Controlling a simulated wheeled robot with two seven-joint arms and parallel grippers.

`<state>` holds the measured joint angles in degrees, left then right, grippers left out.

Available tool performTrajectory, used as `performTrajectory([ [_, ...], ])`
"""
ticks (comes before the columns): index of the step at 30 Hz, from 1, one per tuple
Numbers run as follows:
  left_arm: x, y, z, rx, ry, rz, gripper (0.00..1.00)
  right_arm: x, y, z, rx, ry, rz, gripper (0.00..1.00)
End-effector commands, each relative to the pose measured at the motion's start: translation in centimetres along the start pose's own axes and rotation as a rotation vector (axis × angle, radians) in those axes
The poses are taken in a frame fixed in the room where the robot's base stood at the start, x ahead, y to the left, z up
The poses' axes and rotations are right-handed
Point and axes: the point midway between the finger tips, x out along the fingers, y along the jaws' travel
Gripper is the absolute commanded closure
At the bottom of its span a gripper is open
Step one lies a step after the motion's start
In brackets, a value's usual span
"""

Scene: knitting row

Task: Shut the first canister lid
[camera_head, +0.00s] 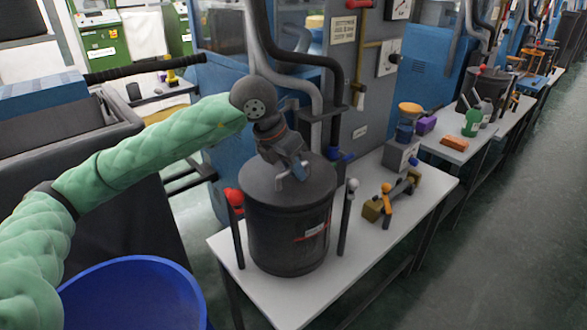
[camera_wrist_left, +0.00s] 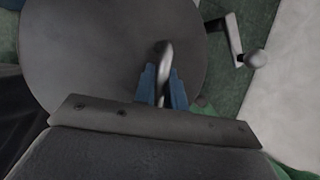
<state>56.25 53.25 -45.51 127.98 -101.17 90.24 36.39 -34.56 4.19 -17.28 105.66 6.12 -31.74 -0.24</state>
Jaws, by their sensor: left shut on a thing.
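A dark grey canister (camera_head: 288,240) stands upright on the white table, with a small red and white label on its side. Its round dark lid (camera_head: 262,182) lies over the top and looks level; I cannot tell whether it sits fully flush. My left gripper (camera_head: 299,168) reaches down from above onto the lid. In the left wrist view, its blue fingers (camera_wrist_left: 163,88) are shut on the curved metal lid handle (camera_wrist_left: 165,62), with the lid (camera_wrist_left: 100,50) around it. My right gripper is not in view.
A red-knobbed lever (camera_head: 235,205) and a grey-knobbed lever (camera_head: 348,215) stand beside the canister. Small wooden and yellow parts (camera_head: 388,200) lie on the white table (camera_head: 400,235) to the right. A blue bin (camera_head: 135,295) is at front left. Grey pipes and a machine rise behind.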

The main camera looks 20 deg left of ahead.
Motion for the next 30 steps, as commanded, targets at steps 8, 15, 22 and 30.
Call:
performTrajectory([
  [8, 0.2, 0.0, -0.1, 0.0, 0.001, 0.0, 1.0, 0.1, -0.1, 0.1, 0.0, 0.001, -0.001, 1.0],
  [15, 0.2, -0.1, -0.1, 0.0, 0.002, -0.001, 0.8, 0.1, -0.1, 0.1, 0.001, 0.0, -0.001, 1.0],
  [22, 0.2, 0.0, -0.1, 0.0, 0.002, 0.0, 0.79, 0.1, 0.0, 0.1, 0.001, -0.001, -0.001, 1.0],
  [30, -2.4, 0.0, -0.1, 0.0, -0.001, 0.001, 0.79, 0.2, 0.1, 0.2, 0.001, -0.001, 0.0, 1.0],
])
